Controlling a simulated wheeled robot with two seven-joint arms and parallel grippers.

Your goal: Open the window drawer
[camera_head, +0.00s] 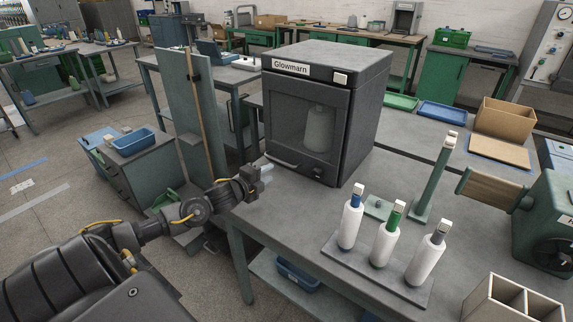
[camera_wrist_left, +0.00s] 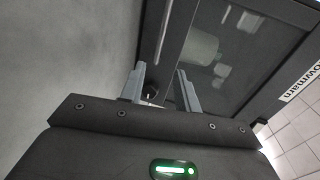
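A dark grey cabinet labelled "Glowmarn" (camera_head: 335,75) stands on the grey table. Its front has a dark window (camera_head: 292,108), with a white cone (camera_head: 319,128) visible behind the glass. The front looks closed. A pale bar handle (camera_head: 284,162) runs along the lower front, with a small dark knob (camera_head: 318,172) to its right. My left gripper (camera_head: 265,174) is just in front of the lower left of this front. In the left wrist view its two fingers (camera_wrist_left: 160,88) are apart and empty, facing the lower front; the knob (camera_wrist_left: 150,92) shows between them. My right gripper is out of view.
A board with several white bobbins (camera_head: 384,246) stands in front of the cabinet. A green post (camera_head: 435,178) and a green machine (camera_head: 545,215) are to the right. A green panel (camera_head: 180,110) stands left of the cabinet. Bare tabletop (camera_head: 285,215) lies before the front.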

